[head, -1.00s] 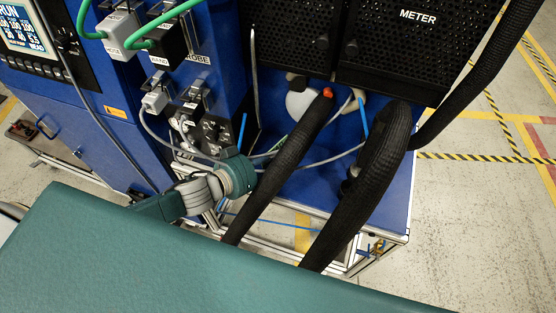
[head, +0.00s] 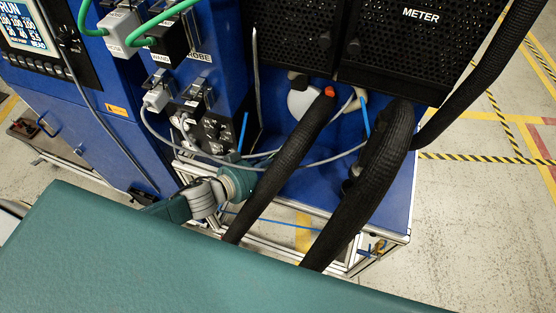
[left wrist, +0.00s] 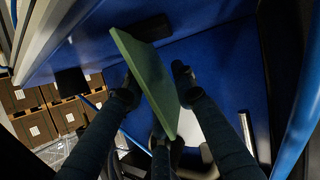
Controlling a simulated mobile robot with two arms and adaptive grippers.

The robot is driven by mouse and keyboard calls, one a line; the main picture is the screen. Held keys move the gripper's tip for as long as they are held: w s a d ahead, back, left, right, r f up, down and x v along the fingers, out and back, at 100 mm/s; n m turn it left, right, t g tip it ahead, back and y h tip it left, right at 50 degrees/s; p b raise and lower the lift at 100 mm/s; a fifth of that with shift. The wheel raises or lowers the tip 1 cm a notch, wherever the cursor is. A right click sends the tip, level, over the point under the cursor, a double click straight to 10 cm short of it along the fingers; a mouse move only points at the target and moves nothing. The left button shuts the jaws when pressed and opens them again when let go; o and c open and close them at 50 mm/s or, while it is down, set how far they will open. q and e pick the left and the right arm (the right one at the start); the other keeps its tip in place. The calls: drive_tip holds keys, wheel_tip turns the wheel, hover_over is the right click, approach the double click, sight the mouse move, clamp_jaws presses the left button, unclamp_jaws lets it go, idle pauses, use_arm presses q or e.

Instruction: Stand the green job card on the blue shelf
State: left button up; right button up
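The green job card (left wrist: 150,80) is a flat pale green panel, tilted in the left wrist view, between the dark fingers of my left gripper (left wrist: 157,88). The gripper appears shut on it, though the exact finger contacts are partly hidden. The blue shelf (head: 310,188) is the blue surface below the black METER box in the head view. A blue surface (left wrist: 225,75) lies behind the card in the left wrist view. In the head view my left wrist is beside the shelf's left part, and its fingers are hidden behind a black hose. My right gripper is not in view.
Two thick black hoses (head: 285,165) cross in front of the shelf. A grey cable (head: 310,163) loops across it. A blue cabinet with plugs and green cables (head: 180,10) stands to the left. The METER box (head: 400,45) stands above the shelf.

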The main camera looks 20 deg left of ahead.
use_arm(q)
drive_tip(key=shift+r, duration=0.2)
drive_tip(key=shift+s+a, duration=0.15)
drive_tip(key=shift+s, duration=0.15)
drive_tip(key=b+v, duration=0.1)
drive_tip(key=v, duration=1)
drive_tip(key=shift+r, duration=0.2)
drive_tip(key=shift+s+a, duration=0.1)
